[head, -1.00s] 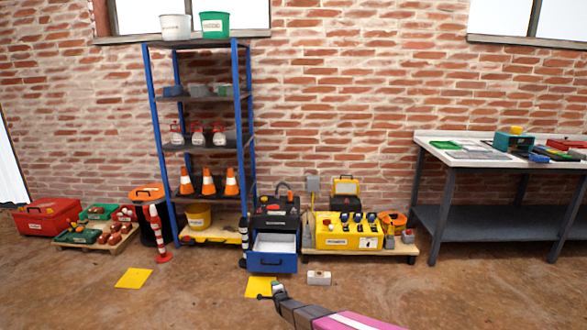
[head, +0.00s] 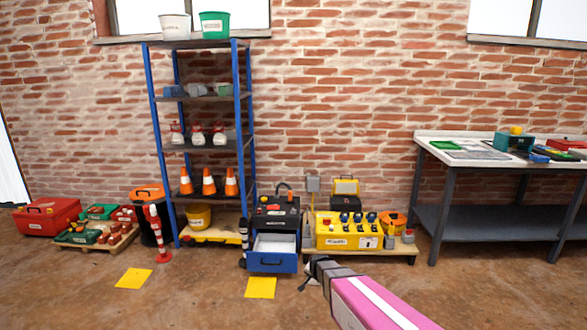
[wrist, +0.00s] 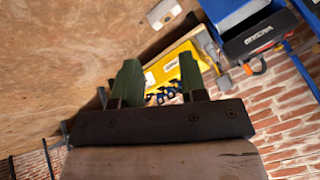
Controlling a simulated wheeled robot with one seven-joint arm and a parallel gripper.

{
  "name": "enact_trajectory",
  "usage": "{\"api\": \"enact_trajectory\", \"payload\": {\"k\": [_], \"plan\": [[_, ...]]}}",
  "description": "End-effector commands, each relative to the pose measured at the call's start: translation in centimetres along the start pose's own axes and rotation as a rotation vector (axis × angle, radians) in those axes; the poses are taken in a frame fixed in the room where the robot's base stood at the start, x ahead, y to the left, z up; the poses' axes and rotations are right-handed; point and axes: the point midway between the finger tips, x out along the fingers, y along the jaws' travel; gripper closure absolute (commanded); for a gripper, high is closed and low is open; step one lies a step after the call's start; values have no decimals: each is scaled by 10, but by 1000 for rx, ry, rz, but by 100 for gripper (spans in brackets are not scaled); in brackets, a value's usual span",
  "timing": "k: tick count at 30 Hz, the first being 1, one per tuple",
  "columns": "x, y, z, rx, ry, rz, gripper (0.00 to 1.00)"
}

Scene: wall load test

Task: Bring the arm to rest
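My arm (head: 372,303), pink with a white stripe, reaches in from the bottom edge of the head view. My gripper (head: 309,273) is at its end, small and dark, in front of the floor by the yellow case. In the wrist view my gripper (wrist: 158,66) has its two green fingers apart, with nothing seen held between them. The yellow case (wrist: 176,64) shows beyond the fingers in that view, apart from them.
A blue drawer unit (head: 272,262) stands with its drawer open. The yellow case (head: 340,240) sits on a low pallet. A pale block (wrist: 163,14) lies on the floor. A blue shelf rack (head: 158,150) and a workbench (head: 445,160) stand by the wall. The front floor is mostly clear.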

Motion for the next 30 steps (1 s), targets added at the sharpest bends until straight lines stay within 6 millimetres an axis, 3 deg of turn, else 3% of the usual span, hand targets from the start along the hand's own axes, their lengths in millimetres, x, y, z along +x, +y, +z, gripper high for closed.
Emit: {"api": "enact_trajectory", "payload": {"k": [1, 3, 9, 15, 21, 30], "plan": [[-33, 16, 2, -46, -34, 34, 61], [-64, 33, 6, -116, -91, 78, 61], [-151, 80, 22, -304, -270, 168, 61], [-222, 114, 42, -453, -434, 201, 61], [-252, 128, 51, -521, -516, 204, 61], [-253, 128, 51, -528, -526, 204, 61]]}}
